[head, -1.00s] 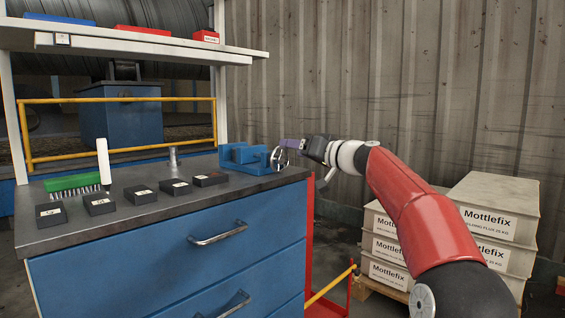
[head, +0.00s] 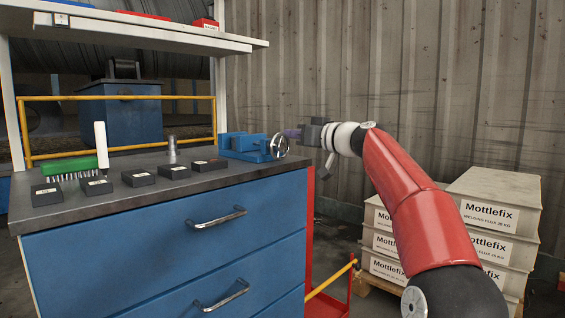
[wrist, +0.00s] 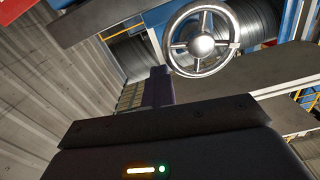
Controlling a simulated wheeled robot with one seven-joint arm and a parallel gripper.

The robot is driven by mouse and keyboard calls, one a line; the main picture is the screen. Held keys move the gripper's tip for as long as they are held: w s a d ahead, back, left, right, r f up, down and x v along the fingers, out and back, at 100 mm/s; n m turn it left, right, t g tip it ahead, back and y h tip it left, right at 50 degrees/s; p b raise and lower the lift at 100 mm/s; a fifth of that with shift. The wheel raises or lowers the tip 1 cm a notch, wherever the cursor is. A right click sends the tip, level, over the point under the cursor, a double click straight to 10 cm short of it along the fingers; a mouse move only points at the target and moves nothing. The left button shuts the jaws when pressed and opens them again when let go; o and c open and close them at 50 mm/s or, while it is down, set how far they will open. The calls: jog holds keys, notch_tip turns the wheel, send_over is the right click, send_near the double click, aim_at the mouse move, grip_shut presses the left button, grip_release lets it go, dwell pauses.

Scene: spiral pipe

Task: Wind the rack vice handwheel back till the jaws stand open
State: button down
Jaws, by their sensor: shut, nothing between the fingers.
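The blue rack vice (head: 240,144) sits at the right end of the bench top. Its silver spoked handwheel (head: 279,146) faces right, and shows large at the top of the wrist view (wrist: 202,44). I cannot make out the gap between the jaws. My gripper (head: 291,134) is shut and empty, its purple fingers beside the wheel's upper rim. In the wrist view the purple fingers (wrist: 158,88) show left of and below the wheel. I cannot tell whether they touch the rim.
Several black labelled boxes (head: 138,177), a green brush (head: 72,168) and a metal cylinder (head: 172,148) stand on the bench (head: 110,207), left of the vice. A shelf (head: 150,35) hangs above. Stacked Mottlefix boxes (head: 490,216) stand at right. A corrugated wall (head: 440,90) is behind.

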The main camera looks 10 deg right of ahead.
aim_at(273, 138)
jog(key=shift+s+a+r+n+p, duration=0.25)
jog(key=shift+a+n+p, duration=0.15)
jog(key=shift+n+p, duration=0.4)
jog(key=shift+s+a+r+n, duration=0.1)
jog(key=shift+s+a+n, duration=0.15)
jog(key=shift+n, duration=0.65)
jog(key=a+n, duration=0.1)
jog(key=n, duration=0.1)
jog(key=s+a+r+n, duration=0.1)
jog(key=n, duration=0.1)
jog(key=s+n, duration=0.1)
jog(key=n, duration=0.1)
jog(key=shift+a+r+n, duration=0.2)
jog(key=shift+a+n, duration=0.2)
jog(key=n, duration=0.2)
jog(key=s+a+r+n, duration=0.1)
jog(key=a+n, duration=0.1)
jog(key=n, duration=0.1)
jog(key=shift+s+r+n, duration=0.2)
jog(key=shift+n, duration=0.1)
jog(key=shift+c, duration=1.3)
grip_release()
jog(key=shift+d, duration=0.1)
